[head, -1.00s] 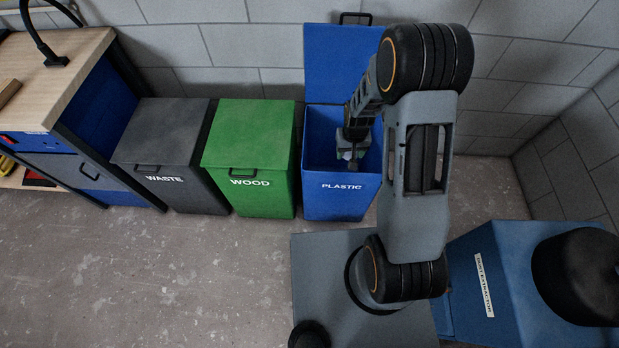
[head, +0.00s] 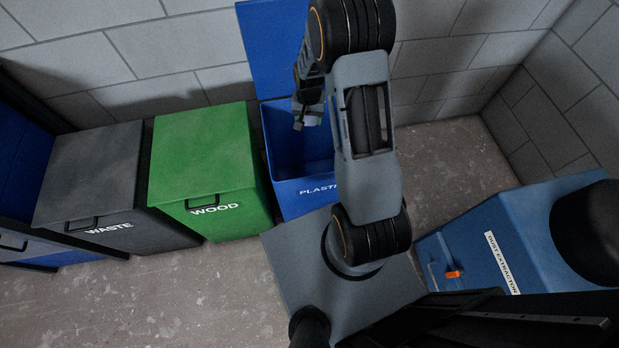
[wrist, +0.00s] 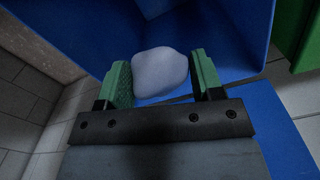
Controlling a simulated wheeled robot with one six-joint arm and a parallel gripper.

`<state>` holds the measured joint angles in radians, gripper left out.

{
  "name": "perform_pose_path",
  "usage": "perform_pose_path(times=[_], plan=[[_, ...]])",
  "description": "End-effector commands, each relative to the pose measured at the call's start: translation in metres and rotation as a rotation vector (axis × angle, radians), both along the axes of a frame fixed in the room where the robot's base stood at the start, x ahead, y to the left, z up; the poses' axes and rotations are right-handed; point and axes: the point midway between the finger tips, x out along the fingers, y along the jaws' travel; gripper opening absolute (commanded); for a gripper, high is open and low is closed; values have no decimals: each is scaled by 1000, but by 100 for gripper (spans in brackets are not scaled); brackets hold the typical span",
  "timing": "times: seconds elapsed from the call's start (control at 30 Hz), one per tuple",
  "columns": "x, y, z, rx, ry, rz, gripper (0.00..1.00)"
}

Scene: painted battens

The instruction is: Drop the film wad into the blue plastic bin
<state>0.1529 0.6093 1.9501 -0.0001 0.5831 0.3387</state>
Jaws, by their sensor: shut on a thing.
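The film wad (wrist: 160,73) is a pale, rounded lump in the wrist view. It sits between the green finger pads of my gripper (wrist: 161,80), which is shut on it. In the head view my gripper (head: 308,120) is over the open top of the blue plastic bin (head: 305,197), toward its back. The bin's blue inside (wrist: 215,35) shows beyond the wad in the wrist view. The bin's lid (head: 268,45) stands raised against the wall.
The closed green wood bin (head: 205,150) stands left of the plastic bin, and the closed grey waste bin (head: 95,175) is beyond it. A blue dust extractor (head: 480,240) is at the right. A block wall (head: 170,50) is close behind the bins. Bare floor shows in front of them.

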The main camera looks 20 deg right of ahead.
Motion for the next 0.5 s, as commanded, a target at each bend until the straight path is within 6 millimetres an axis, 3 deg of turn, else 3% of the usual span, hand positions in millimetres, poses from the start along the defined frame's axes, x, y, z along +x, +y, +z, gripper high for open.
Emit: perform_pose_path(times=[0.03, 0.1, 0.3, 0.5], plan=[[3, -9, -20, -1, -3, -50, 39], [6, -17, -28, 0, -2, -110, 39], [10, -31, -38, 0, -1, -215, 39], [11, -34, -46, 0, 0, -236, 39]])
